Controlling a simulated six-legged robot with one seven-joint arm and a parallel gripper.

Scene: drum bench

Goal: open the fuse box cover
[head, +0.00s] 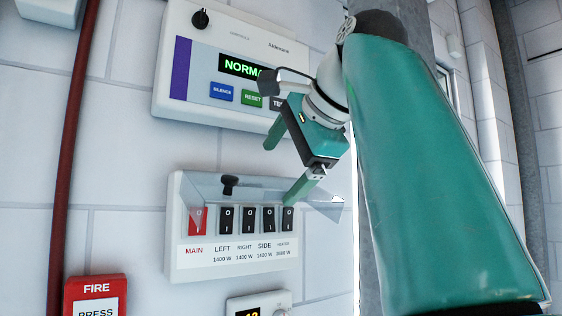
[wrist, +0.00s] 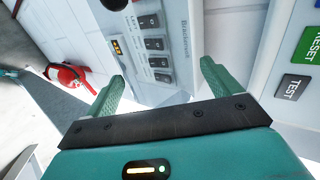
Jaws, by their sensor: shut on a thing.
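The white fuse box (head: 178,250) is on the wall below the alarm panel, with a red main switch (head: 198,221) and several black switches (head: 247,219). Its clear cover (head: 318,204) stands out from the box front, tilted up, with a dark knob (head: 229,185) on it. My gripper (head: 287,160) is at the cover's upper right, its lower finger overlapping the cover. The fingers are wide apart but shut on the cover; the clear material makes the contact hard to see. In the wrist view, the switches (wrist: 155,45) show beyond my gripper (wrist: 160,85).
The alarm panel (head: 178,95) with several buttons sits just above, close behind my gripper. A red fire call box (head: 95,290) is at lower left, and a small display unit (head: 260,303) is below the fuse box. A red pipe (head: 72,140) runs down the left.

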